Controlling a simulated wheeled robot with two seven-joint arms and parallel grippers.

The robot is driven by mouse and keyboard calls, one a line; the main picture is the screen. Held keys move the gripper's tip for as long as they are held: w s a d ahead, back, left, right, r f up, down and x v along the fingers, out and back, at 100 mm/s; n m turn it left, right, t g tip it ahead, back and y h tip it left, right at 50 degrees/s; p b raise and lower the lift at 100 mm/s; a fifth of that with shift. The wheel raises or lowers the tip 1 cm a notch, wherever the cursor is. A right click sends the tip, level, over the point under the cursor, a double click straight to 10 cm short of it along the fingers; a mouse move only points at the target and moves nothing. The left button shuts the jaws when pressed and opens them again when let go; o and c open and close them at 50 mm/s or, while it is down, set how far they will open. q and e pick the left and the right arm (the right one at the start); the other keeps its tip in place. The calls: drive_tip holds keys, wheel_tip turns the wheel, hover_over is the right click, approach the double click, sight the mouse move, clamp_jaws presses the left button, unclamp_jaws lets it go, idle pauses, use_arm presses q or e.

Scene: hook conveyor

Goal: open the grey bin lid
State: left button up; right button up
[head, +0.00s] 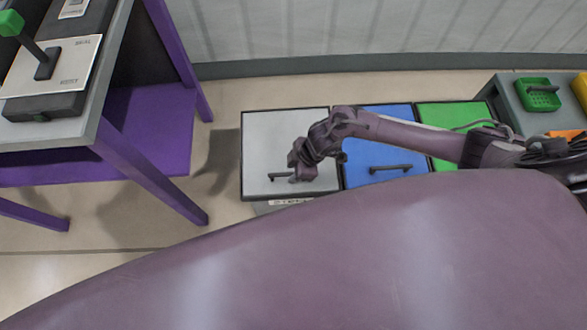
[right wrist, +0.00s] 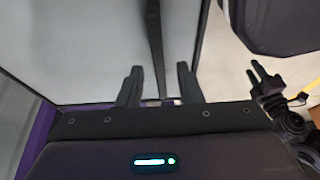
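The grey bin lid (head: 262,140) lies flat and closed at the left end of a row of bins in the head view. Its dark bar handle (head: 280,175) is near the front edge. My right gripper (head: 298,176) is at the right end of this handle. In the right wrist view, the handle (right wrist: 155,40) runs between the two open fingers of the right gripper (right wrist: 160,84), with a gap visible on each side. A dark two-pronged gripper, apparently my left one (right wrist: 263,77), shows at the right of the wrist view with its fingers apart. It is not visible in the head view.
A blue lid (head: 385,165) and a green lid (head: 455,117) adjoin on the right. A purple-framed table (head: 150,125) stands at the left, with bare floor between it and the bins. A grey table with a green basket (head: 538,95) is at the far right. The wall is behind.

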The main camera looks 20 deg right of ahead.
drive_tip(key=shift+c, duration=0.3)
clamp_jaws()
